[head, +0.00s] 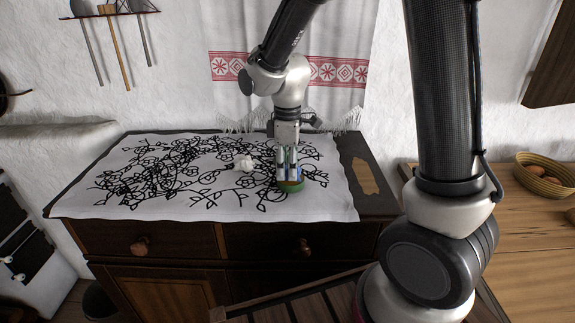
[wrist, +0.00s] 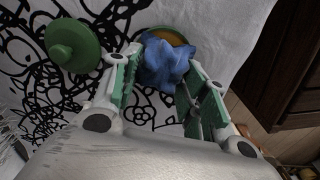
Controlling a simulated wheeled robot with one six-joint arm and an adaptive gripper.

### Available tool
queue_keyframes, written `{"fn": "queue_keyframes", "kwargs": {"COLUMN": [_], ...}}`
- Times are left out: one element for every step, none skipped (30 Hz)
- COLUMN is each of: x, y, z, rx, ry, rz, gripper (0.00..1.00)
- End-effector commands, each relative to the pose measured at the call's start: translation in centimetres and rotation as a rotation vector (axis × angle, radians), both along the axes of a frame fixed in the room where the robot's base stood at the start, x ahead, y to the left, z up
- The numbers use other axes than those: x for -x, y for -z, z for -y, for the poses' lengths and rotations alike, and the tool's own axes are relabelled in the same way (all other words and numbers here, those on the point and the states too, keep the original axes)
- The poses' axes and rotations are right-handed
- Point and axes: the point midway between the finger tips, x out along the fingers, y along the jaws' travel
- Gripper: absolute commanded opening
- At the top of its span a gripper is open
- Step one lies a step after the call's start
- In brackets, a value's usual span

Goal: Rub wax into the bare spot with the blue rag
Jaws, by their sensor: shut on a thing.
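My gripper (head: 289,172) points down over the cloth-covered dresser top and is shut on the blue rag (wrist: 166,62). The crumpled rag hangs between the fingers in the wrist view. It lies over the opening of a round green tin (head: 291,186), and orange-brown wax (wrist: 172,37) shows past the rag's edge. I cannot tell how firmly the rag presses on the wax. A green lid with a knob (wrist: 74,45) lies beside the tin in the wrist view. The bare spot (head: 365,177) is a pale tan patch on the dark wood, right of the cloth and apart from my gripper.
A white cloth with black flower drawings (head: 90,205) covers most of the dresser top. A small white object (head: 243,162) sits left of the tin. A wooden table with a basket (head: 546,182) stands at the right. A wall and an embroidered hanging (head: 335,72) are behind.

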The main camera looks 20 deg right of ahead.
Motion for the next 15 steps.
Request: {"fn": "queue_keyframes", "kwargs": {"x": [-0.01,-0.01,-0.01,-0.01,0.0,0.0,0.0,0.0,0.0,0.0,0.0,0.01,0.01,0.01,0.01], "y": [-0.01,-0.01,-0.01,-0.01,-0.01,0.0,0.02,0.04,0.07,0.1,0.14,0.19,0.23,0.27,0.32], "z": [-0.01,0.0,-0.01,0.0,0.0,0.0,0.0,0.0,0.0,0.0,0.0,0.01,0.01,0.01,0.01], "rx": [0.0,0.0,0.0,0.0,0.0,0.0,0.0,0.0,0.0,0.0,0.0,0.0,0.001,0.001,0.001], "ry": [0.0,0.0,0.0,0.0,0.0,0.0,0.0,0.0,0.0,0.0,0.0,0.0,0.0,0.0,0.0], "rz": [0.0,0.0,0.0,0.0,0.0,0.0,0.0,0.0,0.0,0.0,0.0,0.0,-0.001,-0.001,-0.001], "gripper": [0.25,0.25,0.25,0.25,0.25,0.25,0.25,0.25,0.25,0.25,0.25,0.25,0.25,0.25,0.25]}}
